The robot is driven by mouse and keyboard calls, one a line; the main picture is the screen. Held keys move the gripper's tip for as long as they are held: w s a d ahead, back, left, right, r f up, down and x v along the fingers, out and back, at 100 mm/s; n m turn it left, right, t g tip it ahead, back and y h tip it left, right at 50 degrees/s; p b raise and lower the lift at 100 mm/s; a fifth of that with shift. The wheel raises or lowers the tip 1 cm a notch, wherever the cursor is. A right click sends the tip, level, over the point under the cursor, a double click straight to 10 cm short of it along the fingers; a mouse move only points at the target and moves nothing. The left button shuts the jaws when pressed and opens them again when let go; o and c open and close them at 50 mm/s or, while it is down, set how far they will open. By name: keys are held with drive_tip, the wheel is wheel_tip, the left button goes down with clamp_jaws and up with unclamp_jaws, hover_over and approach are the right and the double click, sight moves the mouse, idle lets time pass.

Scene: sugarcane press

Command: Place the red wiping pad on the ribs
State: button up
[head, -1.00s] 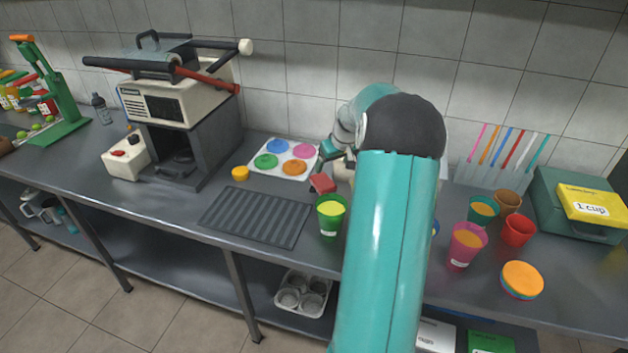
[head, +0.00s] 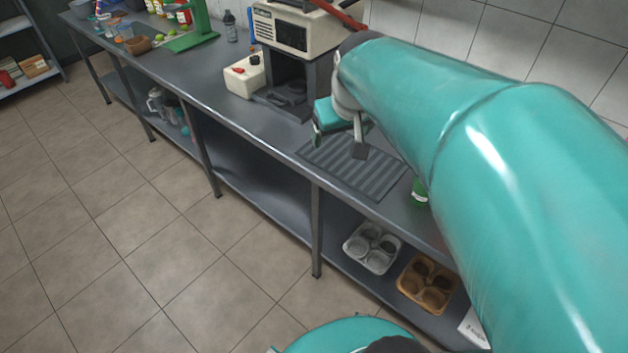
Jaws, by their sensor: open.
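The ribs are the dark ribbed drip mat (head: 372,180), flat on the steel counter near its front edge. My gripper (head: 338,145) is over the mat's far left part, with its fingers spread apart and pointing down. I see nothing between the fingers. The red wiping pad is not visible; my arm covers much of the counter to the right, and the gripper covers part of the mat. I cannot tell whether the fingertips touch the mat.
The cream and grey press (head: 295,35) stands behind the gripper, with a small white box (head: 243,77) at its left. A green cup (head: 419,191) shows partly beside my arm. A grey cup tray (head: 371,248) and a brown one (head: 428,284) sit on the lower shelf.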

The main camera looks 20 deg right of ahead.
drive_tip(key=s+a+f+y, duration=0.1)
drive_tip(key=s+a, duration=0.8)
drive_tip(key=s, duration=0.3)
drive_tip(key=shift+a+f+n+t, duration=0.2)
drive_tip(key=shift+n+t, duration=0.2)
